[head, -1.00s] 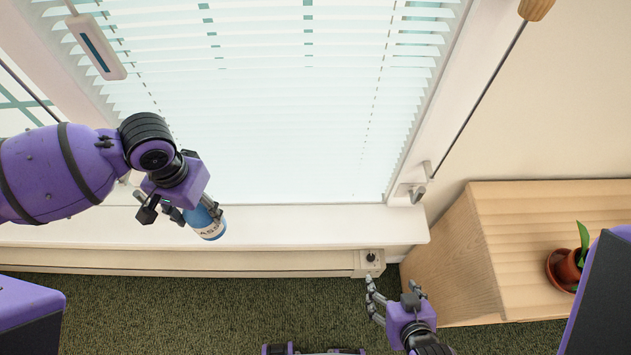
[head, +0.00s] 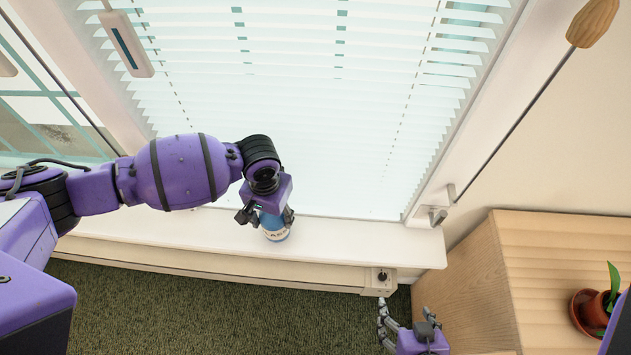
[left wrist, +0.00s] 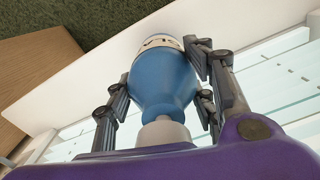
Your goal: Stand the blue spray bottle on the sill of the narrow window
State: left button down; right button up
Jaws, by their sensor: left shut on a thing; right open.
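The blue spray bottle (head: 275,228) with a pale label band is in my left gripper (head: 265,216), over the white window sill (head: 345,238) in the head view. In the left wrist view the bottle (left wrist: 163,82) sits between the fingers of my left gripper (left wrist: 165,95), which are shut on it. I cannot tell whether its base touches the sill. The window (head: 310,120) behind is covered by white blinds. My right gripper (head: 400,318) is open and empty at the bottom of the head view, over the floor, partly cut off by the edge.
A wooden cabinet (head: 565,255) with a potted plant (head: 595,308) stands at the right. A heater with a knob (head: 382,276) runs under the sill. A grey-green carpet (head: 190,305) lies below. The sill is bare right of the bottle.

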pick_arm(q)
jog(key=shift+f, duration=0.6)
jog(key=shift+f, duration=0.1)
jog(key=c, duration=0.8)
grip_release()
jog(key=shift+s+f, duration=0.15)
notch_tip(320, 180, up, 11)
jog(key=shift+p, duration=0.6)
jog(key=shift+r, duration=0.7)
